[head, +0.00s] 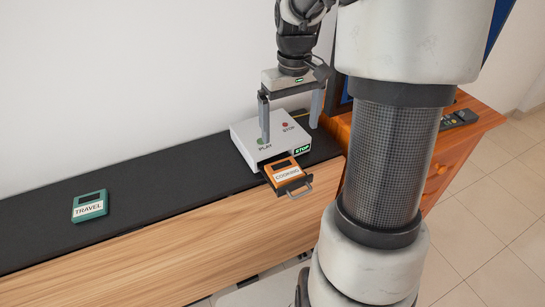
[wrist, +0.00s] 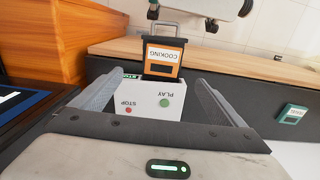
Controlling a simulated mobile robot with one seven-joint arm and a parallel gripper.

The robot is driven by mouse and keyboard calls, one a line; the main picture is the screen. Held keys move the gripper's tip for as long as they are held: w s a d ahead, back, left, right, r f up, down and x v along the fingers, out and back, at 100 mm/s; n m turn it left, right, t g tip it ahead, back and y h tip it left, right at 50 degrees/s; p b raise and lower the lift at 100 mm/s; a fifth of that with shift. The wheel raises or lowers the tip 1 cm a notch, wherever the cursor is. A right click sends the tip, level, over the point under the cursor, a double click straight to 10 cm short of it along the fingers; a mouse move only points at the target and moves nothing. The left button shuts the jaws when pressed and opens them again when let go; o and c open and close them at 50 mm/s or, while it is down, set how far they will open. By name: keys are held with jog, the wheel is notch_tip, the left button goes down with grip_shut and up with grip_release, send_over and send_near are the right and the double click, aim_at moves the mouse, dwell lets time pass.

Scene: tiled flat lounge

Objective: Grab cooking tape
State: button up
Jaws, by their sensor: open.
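The orange cooking tape (head: 288,172), labelled COOKING, lies in the pulled-out tray (head: 305,187) at the front of the white player (head: 250,137). In the wrist view the cooking tape (wrist: 165,58) is beyond the player (wrist: 148,100), with its label upside down. My gripper (head: 290,118) is open and empty, pointing down over the player, with its fingers apart above or beside the player's top. In the wrist view my gripper (wrist: 147,88) has its two fingers on either side of the player. I cannot tell whether they touch it.
A green TRAVEL tape (head: 90,206) lies on the black cabinet top (head: 150,180) to the left. The player has PLAY and STOP buttons and a green STOP display (head: 302,149). A remote (head: 459,118) lies on the wooden side cabinet (head: 480,112) at right.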

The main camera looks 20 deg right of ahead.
jog(key=b, duration=0.2)
send_over(285, 171)
jog(key=f, duration=0.9)
jog(key=shift+d+f, duration=0.35)
jog(key=shift+d, duration=0.05)
jog(key=f, duration=0.1)
jog(key=f+b, duration=0.1)
jog(key=f, duration=0.1)
jog(key=f+b, duration=0.1)
jog(key=f, duration=0.1)
jog(key=shift+a+f, duration=0.1)
jog(key=shift+a, duration=0.2)
jog(key=c, duration=1.2)
